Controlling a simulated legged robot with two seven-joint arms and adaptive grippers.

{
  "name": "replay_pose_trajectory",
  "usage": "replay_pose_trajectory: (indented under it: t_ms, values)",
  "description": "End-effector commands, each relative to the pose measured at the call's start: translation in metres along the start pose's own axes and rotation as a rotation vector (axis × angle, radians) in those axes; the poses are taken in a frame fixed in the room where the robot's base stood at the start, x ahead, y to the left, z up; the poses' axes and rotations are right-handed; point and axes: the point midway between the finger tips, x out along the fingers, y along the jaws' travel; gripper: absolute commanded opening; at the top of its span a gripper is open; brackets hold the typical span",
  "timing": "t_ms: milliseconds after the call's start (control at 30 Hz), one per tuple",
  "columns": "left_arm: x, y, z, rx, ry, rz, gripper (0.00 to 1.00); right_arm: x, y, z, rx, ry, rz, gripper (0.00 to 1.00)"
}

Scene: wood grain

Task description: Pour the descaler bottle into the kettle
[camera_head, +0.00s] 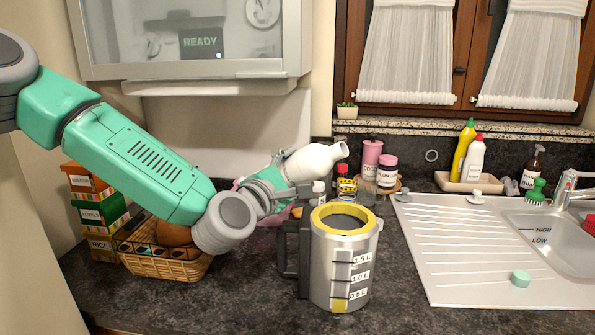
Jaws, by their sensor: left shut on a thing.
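My left gripper (287,190) is shut on the white descaler bottle (309,163). The bottle is tilted nearly on its side, with its open grey mouth toward the upper right. It is held above and behind the kettle's rim, apart from it. The kettle (342,258) stands upright on the dark counter, a silver body with a yellow rim, an open top, a dark handle on its left and level marks on its front. No liquid stream shows. My left gripper's fingers are partly hidden behind the kettle and arm. My right gripper is out of view.
A wicker basket (165,262) with bread and labelled boxes (97,205) stand at left. Jars (371,158) and small bottles are behind the kettle. The sink drainboard (460,255) is at right. The dark counter (235,300) is clear in front of the basket and kettle.

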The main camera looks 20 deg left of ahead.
Motion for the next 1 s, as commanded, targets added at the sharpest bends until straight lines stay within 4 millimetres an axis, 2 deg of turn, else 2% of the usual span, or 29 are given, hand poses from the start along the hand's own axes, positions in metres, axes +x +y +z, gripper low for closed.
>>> replay_pose_trajectory:
  t_ms: [133,500,733,1000]
  values:
    - [0.0003,-0.0008,-0.0047,0.077,-0.004,0.004,0.04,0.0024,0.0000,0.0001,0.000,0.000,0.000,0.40]
    - [0.0002,-0.0005,-0.0044,0.081,-0.005,0.004,0.04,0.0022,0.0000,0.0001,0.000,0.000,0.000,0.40]
    - [0.0002,-0.0048,-0.0108,0.192,-0.011,0.005,0.04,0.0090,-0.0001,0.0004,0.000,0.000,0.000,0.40]
    - [0.0001,-0.0041,-0.0105,0.199,-0.011,0.005,0.04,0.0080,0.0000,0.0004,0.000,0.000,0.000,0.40]
